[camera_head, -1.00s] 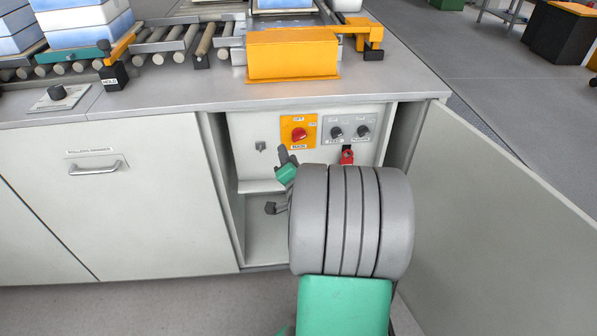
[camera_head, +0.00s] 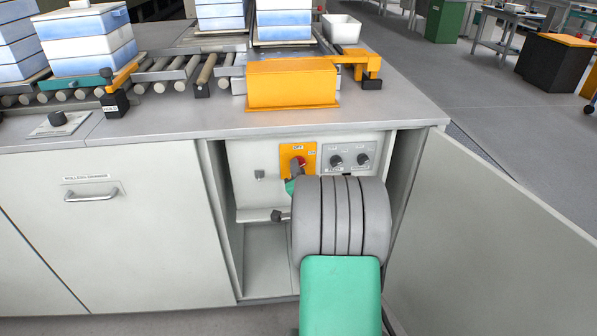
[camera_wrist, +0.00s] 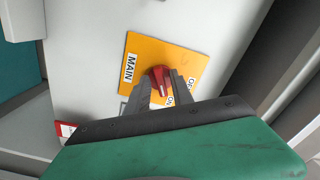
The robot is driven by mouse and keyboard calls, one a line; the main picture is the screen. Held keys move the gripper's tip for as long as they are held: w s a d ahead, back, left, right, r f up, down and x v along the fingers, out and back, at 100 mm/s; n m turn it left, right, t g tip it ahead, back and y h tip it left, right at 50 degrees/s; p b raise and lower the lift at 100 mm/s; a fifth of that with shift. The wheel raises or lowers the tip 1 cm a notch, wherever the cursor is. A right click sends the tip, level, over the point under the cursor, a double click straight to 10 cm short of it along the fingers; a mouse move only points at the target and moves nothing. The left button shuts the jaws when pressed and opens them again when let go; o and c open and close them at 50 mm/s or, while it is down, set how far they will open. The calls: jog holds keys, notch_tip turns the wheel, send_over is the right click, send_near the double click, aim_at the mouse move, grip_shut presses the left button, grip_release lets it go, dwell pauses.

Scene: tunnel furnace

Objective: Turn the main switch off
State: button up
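The main switch is a red rotary knob (camera_wrist: 160,80) on a yellow plate marked MAIN (camera_wrist: 132,68). The plate also shows in the head view (camera_head: 312,151), inside the open cabinet, with the knob partly hidden behind my gripper. My gripper (camera_wrist: 163,84) is at the knob. Its two grey fingers stand close on either side of it and appear closed on it. In the wrist view, the knob's pale pointer line faces down toward the ON mark, and the OFF mark is to the right.
Two dark knobs sit on a grey plate (camera_head: 349,156) right of the switch. The open cabinet door (camera_head: 500,230) stands on the right and the cabinet's left wall (camera_head: 222,220) is close by. The worktop (camera_head: 190,117) overhangs above. A red and white part (camera_wrist: 65,129) is at the wrist view's lower left.

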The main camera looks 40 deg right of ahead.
grip_shut()
jog(key=shift+f+n+b, duration=0.1)
jog(key=shift+n+b, duration=0.3)
jog(key=shift+b, duration=0.1)
jog(key=shift+s+d+f+n+b, duration=0.1)
jog(key=shift+d+n+b, duration=0.05)
jog(key=shift+n+b, duration=5)
jog(key=shift+n+p, duration=0.3)
jog(key=shift+n, duration=0.25)
jog(key=shift+o, duration=0.9)
grip_release()
